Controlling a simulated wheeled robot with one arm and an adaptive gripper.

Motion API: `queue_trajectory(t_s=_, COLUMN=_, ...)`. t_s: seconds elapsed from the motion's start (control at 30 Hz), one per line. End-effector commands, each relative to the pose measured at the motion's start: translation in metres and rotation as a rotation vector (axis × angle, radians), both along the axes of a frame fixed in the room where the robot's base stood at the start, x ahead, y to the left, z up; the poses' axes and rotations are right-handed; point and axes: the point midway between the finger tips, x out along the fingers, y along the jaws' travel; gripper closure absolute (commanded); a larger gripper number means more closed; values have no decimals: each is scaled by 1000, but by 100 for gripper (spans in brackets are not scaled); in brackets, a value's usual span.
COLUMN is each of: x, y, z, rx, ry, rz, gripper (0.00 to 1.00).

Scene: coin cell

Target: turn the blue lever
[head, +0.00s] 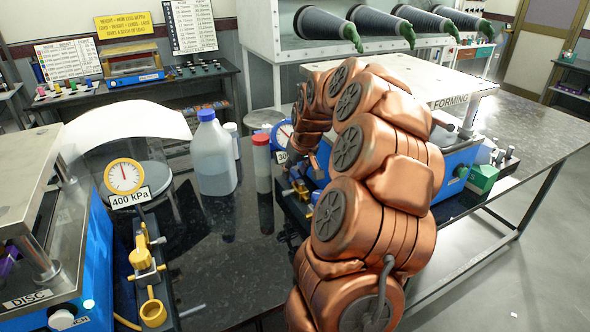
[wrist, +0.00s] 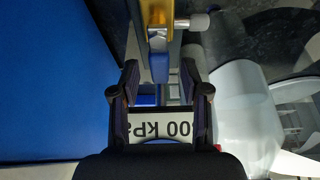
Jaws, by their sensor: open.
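In the wrist view, the blue lever (wrist: 160,68) hangs below a yellow valve body (wrist: 157,14). It lies between the two fingertips of my gripper (wrist: 160,78), which is open, with a gap showing on both sides of the lever. A plate reading "300 kPa" upside down (wrist: 165,125) shows between the fingers, nearer my palm. In the head view, the blue-rimmed gauge (head: 284,134) stands just left of my copper arm. My arm hides my gripper and most of the valve there.
A white bottle with a blue cap (head: 213,155) and a red-capped bottle (head: 262,163) stand left of the valve on the dark table. A yellow gauge marked 400 kPa (head: 124,176) and yellow valve (head: 141,252) are further left. A blue press (head: 455,170) stands right.

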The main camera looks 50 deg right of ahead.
Motion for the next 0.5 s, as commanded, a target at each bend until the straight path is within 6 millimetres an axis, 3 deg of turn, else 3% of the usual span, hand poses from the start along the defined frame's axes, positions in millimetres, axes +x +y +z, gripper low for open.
queue_trajectory(t_s=0.07, x=0, y=0, z=0, rx=0, ry=0, rz=0, gripper=55)
queue_trajectory(t_s=0.5, x=0, y=0, z=0, rx=0, ry=0, rz=0, gripper=100)
